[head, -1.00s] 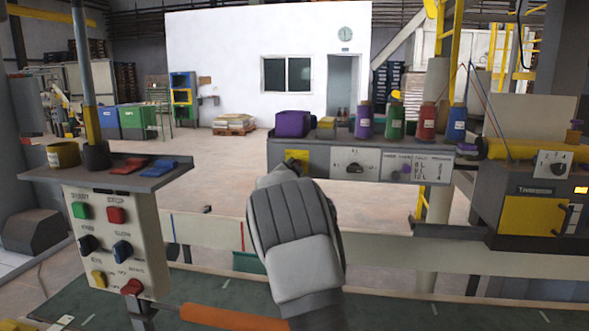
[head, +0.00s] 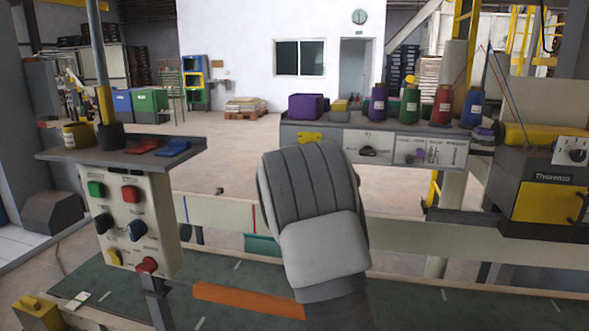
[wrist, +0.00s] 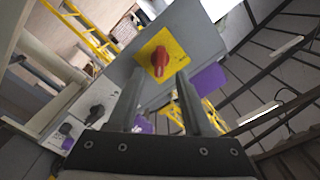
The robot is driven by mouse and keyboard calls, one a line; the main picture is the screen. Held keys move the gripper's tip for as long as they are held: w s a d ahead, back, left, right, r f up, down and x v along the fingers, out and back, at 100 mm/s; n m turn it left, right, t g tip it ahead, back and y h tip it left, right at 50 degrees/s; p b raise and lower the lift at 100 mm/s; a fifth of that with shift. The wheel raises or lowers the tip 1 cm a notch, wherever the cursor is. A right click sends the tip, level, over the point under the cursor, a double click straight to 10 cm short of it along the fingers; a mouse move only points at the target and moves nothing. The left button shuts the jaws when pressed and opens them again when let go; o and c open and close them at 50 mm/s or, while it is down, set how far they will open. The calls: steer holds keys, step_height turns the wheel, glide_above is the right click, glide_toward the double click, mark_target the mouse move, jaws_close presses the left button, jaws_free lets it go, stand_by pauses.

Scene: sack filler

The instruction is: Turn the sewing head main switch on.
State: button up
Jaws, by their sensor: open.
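The switch is a red rotary knob (wrist: 159,61) on a yellow plate (wrist: 172,44), facing the wrist camera. Its exact setting is hard to read because that view is tilted. In the head view, part of the yellow plate (head: 309,136) shows at the left end of the grey control panel (head: 340,138), and my arm hides the knob. My gripper (wrist: 160,78) is open and empty. Its two fingers point toward the knob, which appears between and just beyond the tips. I cannot tell whether they touch it.
A black knob (head: 368,151) and a purple knob (head: 420,155) sit further right on the panel. A purple bin (head: 306,106) and several thread cones stand on top. A push-button box (head: 135,222) stands at left. A pale rail (head: 400,228) runs below the panel.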

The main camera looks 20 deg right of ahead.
steer(key=v, duration=1.2)
steer(key=shift+s, duration=0.15)
steer(key=shift+a, duration=0.1)
steer(key=s+a+n+g+y, duration=0.3)
steer(key=s+a+n+y, duration=0.8)
steer(key=s, duration=0.4)
steer(key=s+a+f+n+g, duration=0.1)
steer(key=s+f+n+g, duration=0.2)
steer(key=s, duration=0.8)
steer(key=s+a+f+n+g, duration=0.1)
steer(key=s+f+n+g, duration=0.3)
steer(key=s, duration=0.7)
step_height(320, 180, up, 11)
steer(key=s+m+h+p, duration=0.1)
steer(key=m+p, duration=0.1)
steer(key=p, duration=1.1)
steer(key=shift+s+t, duration=0.3)
steer(key=shift+s, duration=0.1)
